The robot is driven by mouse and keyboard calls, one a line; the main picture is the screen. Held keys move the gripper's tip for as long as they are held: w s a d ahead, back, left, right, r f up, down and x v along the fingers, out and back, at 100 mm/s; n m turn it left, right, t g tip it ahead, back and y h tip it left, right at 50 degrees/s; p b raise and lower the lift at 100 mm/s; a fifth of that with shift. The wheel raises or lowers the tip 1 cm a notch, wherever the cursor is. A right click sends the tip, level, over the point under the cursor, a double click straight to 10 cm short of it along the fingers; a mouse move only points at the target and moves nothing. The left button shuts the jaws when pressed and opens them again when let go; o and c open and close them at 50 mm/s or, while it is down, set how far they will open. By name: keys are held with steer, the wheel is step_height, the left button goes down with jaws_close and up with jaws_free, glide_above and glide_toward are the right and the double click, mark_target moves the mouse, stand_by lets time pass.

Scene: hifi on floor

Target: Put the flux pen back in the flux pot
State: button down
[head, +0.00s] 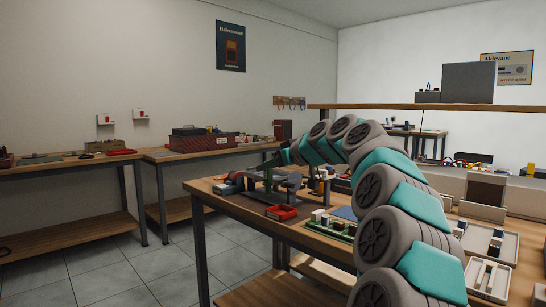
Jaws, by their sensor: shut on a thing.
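My arm arches over the workbench from the lower right. My gripper (270,163) is small and dark at the arm's far left end, above the left part of the bench. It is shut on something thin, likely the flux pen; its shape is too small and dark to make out. Below the gripper stands a dark stand-like fixture (268,190). Small upright items (319,184) stand just right of it, partly behind my arm. I cannot tell whether the flux pot is among them or hidden.
The workbench (235,200) holds a red tray (282,212), a blue-and-orange item (230,184), a green board with small parts (330,224) and pale trays (488,276) at right. A raised shelf (440,107) runs behind. Tiled floor (110,270) is clear at left.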

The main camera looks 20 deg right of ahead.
steer(key=s+a+f, duration=0.1)
steer(key=a+f, duration=0.4)
steer(key=f, duration=0.4)
steer(key=s+a+f, duration=0.1)
steer(key=a+f, duration=0.5)
steer(key=f, duration=0.4)
steer(key=s+a+f, duration=0.2)
steer(key=a+f, duration=0.4)
steer(key=f, duration=0.4)
steer(key=shift+a+f+m+h, duration=0.25)
steer(key=shift+m+h, duration=0.05)
steer(key=shift+s+d, duration=0.1)
steer(key=shift+s, duration=0.05)
